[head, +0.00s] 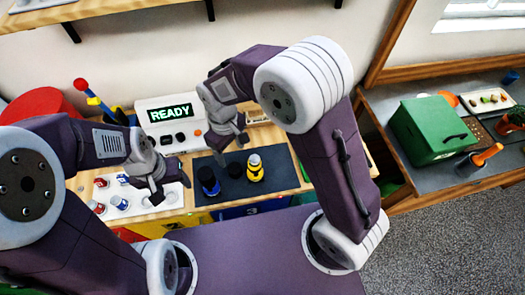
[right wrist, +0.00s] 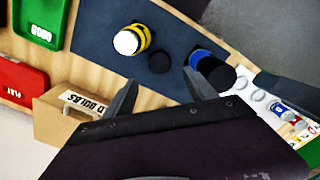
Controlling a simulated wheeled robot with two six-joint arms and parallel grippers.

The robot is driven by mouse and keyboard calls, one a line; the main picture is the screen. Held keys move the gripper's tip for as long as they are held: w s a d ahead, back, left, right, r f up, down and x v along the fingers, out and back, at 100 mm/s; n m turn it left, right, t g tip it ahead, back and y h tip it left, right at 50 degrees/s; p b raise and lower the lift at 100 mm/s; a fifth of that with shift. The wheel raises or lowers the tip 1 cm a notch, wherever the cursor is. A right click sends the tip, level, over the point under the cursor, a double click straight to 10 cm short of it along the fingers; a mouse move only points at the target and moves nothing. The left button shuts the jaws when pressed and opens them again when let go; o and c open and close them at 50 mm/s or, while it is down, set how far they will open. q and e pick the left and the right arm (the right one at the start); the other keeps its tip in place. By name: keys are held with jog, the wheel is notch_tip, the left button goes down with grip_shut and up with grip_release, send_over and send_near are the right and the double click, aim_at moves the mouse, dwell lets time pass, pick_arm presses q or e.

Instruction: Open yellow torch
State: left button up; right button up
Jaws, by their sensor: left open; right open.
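The yellow torch (head: 255,172) stands on the dark mat (head: 281,177). It has yellow and black bands and a pale top, with no black cap on it. It also shows in the right wrist view (right wrist: 134,39). A small round black piece (head: 234,170), like a cap, sits on the mat beside it (right wrist: 160,62). A blue torch (head: 209,187) with a black top stands to the left. My right gripper (head: 233,148) is open and empty behind the torches. My left gripper (head: 157,188) is open over the white tray, left of the mat, apart from the torches.
A white tray (head: 133,207) with small jars or batteries lies left of the mat. A machine reading READY (head: 171,129) stands behind. A wooden "bulbs" box (right wrist: 70,115) and green and red bins (right wrist: 24,83) show in the right wrist view. The mat's right part is clear.

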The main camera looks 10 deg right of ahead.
jog(key=s+d+m, duration=0.4)
jog(key=d, duration=0.5)
jog(key=s+d+m+t+b, duration=0.1)
jog(key=s+d+m, duration=0.2)
jog(key=d, duration=0.6)
jog(key=shift+s+d+f+m, duration=0.3)
jog(key=shift+s+m, duration=0.1)
jog(key=shift+m, duration=0.4)
